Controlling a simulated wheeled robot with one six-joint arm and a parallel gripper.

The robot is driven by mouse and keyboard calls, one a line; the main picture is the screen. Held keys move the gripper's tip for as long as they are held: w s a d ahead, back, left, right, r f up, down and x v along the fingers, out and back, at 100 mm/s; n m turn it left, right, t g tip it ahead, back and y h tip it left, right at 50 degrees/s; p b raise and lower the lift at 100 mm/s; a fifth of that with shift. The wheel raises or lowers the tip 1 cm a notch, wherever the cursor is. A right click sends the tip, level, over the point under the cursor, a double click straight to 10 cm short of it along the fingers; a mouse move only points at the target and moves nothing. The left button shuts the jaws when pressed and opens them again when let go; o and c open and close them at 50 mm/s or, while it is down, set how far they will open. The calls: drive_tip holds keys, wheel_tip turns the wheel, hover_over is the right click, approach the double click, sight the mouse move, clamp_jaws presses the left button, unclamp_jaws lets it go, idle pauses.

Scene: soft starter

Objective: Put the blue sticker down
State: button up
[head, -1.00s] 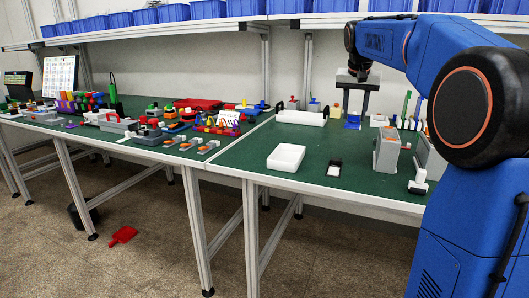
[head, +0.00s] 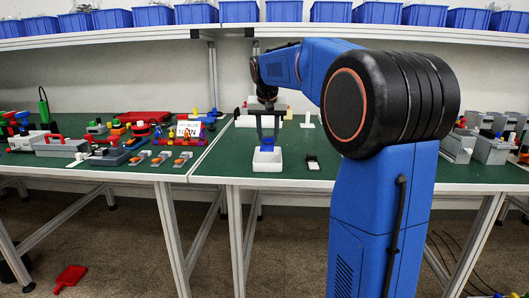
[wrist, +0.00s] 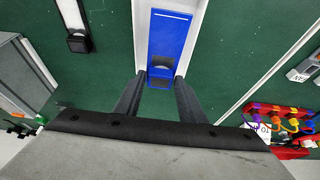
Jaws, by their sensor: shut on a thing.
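My gripper (head: 267,140) is shut on the blue sticker (wrist: 170,35), a flat blue rectangle with a thin white line near its far end. The sticker shows as a small blue patch (head: 267,149) in the head view, over the white tray (head: 267,166). In the wrist view the two dark fingers (wrist: 161,82) hold the sticker's near end, and the tray's white walls (wrist: 141,30) show on both sides of it. I cannot tell whether the sticker touches the tray floor.
A small black-and-white device (head: 312,164) lies right of the tray. The green table (head: 215,168) is bare to the tray's left. A white sign (head: 189,129) and coloured parts stand farther left. A shelf of blue bins (head: 239,12) runs along the back.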

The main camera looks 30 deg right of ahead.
sight(268, 143)
drive_tip(key=shift+f, duration=3.05)
drive_tip(key=o, duration=0.7)
drive_tip(key=shift+f, duration=0.15)
drive_tip(key=shift+o, duration=0.2)
drive_tip(key=v, duration=1.1)
drive_tip(key=shift+s+a+r, duration=0.1)
drive_tip(key=shift+r, duration=0.25)
drive_tip(key=shift+s+r, duration=0.15)
drive_tip(key=shift+r, duration=0.1)
